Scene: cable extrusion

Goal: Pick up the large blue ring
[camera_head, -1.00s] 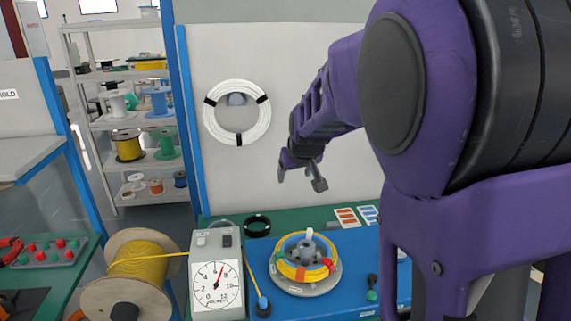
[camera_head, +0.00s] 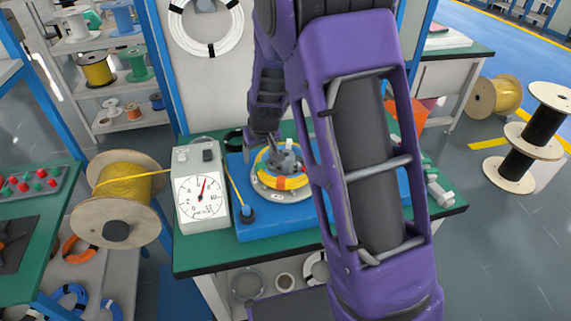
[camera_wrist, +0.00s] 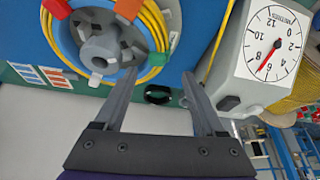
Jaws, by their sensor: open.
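Blue ring-shaped coils lie on the low shelf at the bottom left of the head view. One blue coil (camera_head: 68,299) is partly cut off by the picture's edge, and a second blue coil (camera_head: 110,309) lies to its right. I cannot tell which is the large one. My gripper (camera_head: 272,140) is far from them, above the bench beside the winding hub. In the wrist view my gripper (camera_wrist: 158,80) has its fingers wide apart with nothing between them.
The grey winding hub (camera_head: 284,158) holds a yellow coil on a blue base (camera_head: 250,235). A dial meter (camera_head: 200,192) and a yellow cable spool (camera_head: 120,195) stand to the left. An orange coil (camera_head: 78,250) lies near the blue coils. Open floor (camera_head: 470,240) is at right.

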